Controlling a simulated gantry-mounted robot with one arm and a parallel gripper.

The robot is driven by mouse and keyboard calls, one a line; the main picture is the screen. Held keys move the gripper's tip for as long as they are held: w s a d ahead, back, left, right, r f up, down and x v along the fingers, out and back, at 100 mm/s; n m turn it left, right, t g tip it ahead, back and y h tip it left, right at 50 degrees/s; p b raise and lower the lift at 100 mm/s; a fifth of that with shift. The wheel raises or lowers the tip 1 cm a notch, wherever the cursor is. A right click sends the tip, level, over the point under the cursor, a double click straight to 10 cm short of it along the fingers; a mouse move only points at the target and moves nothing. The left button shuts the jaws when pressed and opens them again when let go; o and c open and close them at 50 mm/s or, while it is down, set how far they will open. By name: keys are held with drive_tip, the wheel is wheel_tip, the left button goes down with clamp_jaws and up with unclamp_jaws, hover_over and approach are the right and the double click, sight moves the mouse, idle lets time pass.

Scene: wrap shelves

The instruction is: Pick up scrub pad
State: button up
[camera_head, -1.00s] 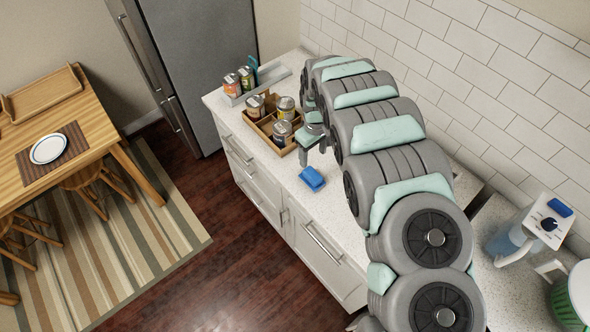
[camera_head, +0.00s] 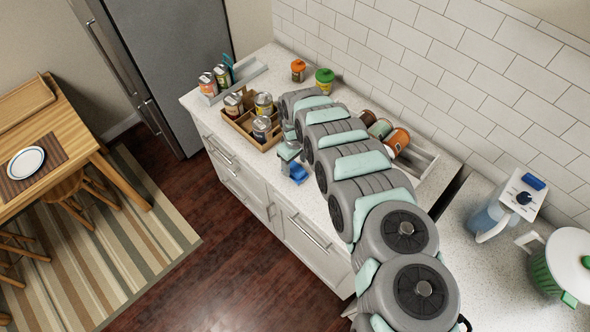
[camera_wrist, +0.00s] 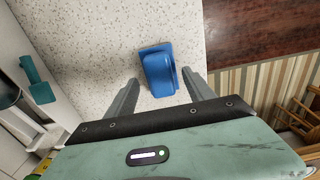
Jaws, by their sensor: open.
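The blue scrub pad (camera_wrist: 158,73) lies on the speckled white counter (camera_wrist: 95,42), near its front edge. In the head view the scrub pad (camera_head: 299,174) shows just beside the gripper's end, partly covered by it. My gripper (camera_wrist: 162,88) is open in the wrist view, one finger on each side of the pad's near part. The pad sits between and slightly beyond the fingertips, and the fingers look apart from it. In the head view my gripper (camera_head: 290,160) is low over the counter. Its exact height above the pad is hard to tell.
A wooden crate with cans (camera_head: 240,123) stands left of the gripper. A grey tray with cans (camera_head: 252,68) is behind it. Jars (camera_head: 298,70) stand near the wall, and another tray (camera_head: 425,160) lies behind my arm.

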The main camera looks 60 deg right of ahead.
drive_tip(key=shift+f, duration=1.2)
clamp_jaws()
